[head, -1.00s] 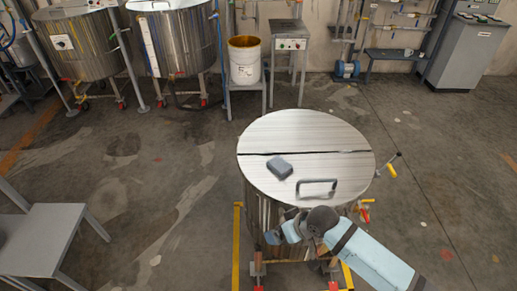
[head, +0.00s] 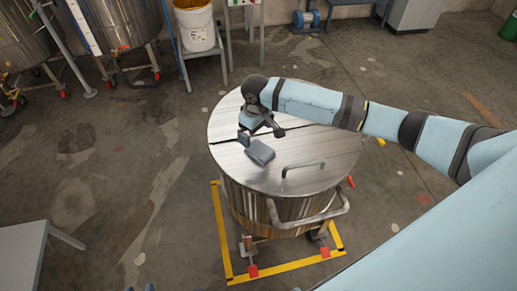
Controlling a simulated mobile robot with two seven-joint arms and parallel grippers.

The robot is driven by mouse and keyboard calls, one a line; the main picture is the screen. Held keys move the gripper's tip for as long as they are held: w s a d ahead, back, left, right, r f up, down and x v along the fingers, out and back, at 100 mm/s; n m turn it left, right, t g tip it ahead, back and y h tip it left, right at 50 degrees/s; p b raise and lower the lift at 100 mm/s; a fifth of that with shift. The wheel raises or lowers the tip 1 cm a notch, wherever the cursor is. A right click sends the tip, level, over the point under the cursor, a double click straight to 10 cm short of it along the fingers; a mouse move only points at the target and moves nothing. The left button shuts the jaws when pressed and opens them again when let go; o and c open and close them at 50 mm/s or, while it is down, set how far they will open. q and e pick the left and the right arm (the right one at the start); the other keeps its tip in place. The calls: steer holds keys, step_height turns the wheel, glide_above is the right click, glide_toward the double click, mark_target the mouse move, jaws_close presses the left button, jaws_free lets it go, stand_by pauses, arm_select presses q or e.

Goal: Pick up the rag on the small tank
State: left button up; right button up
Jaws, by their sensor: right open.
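The rag (head: 260,153) is a small grey-blue folded pad lying on the round metal lid of the small tank (head: 310,151), left of the lid's handle (head: 303,168). My right gripper (head: 261,136) is over the lid just behind the rag, pointing down, with its jaws apart and nothing seen between them. One finger shows at the rag's upper left and the other at its upper right. I cannot tell whether either touches the rag or the lid. My left gripper is not in view.
The tank stands on a wheeled frame inside a yellow floor outline (head: 285,266). A bent pipe handle (head: 308,217) sticks out at its front. A grey table (head: 22,255) is at lower left. A white bucket (head: 196,30) and larger tanks stand at the back.

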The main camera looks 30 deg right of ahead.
mark_target(256, 146)
steer(key=f, duration=0.5)
steer(key=f+p, duration=0.1)
steer(key=f, duration=0.2)
steer(key=shift+w, duration=0.3)
steer(key=c, duration=1)
